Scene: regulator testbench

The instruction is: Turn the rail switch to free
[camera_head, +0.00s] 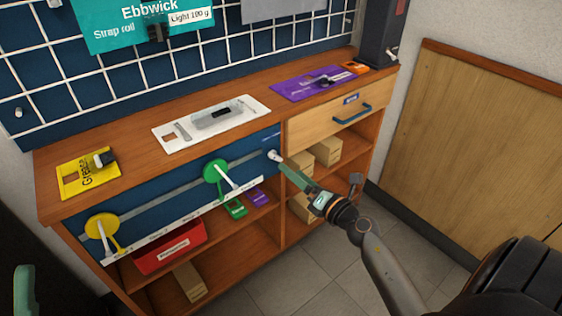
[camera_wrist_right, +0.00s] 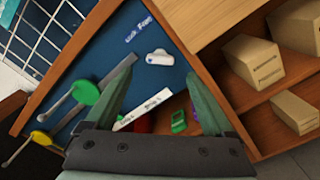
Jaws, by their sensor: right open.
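The rail switch (camera_head: 274,155) is a small white knob at the right end of the blue front panel (camera_head: 150,205). In the right wrist view the white switch (camera_wrist_right: 160,57) sits below a small label whose words look like "Lock" and "Free". My right gripper (camera_head: 287,168) has green fingers and is open in front of the switch. In the right wrist view the switch appears just beyond and between the fingertips (camera_wrist_right: 155,77); contact cannot be told. Part of my left gripper (camera_head: 25,290) shows at the lower left edge, its opening unclear.
The grey rail carries a yellow slider (camera_head: 102,227) and a green slider (camera_head: 215,173), each with a lever. A wooden drawer (camera_head: 340,112) with a blue handle is right of the panel. Shelves below hold a red bin (camera_head: 168,248) and cardboard boxes (camera_head: 327,150).

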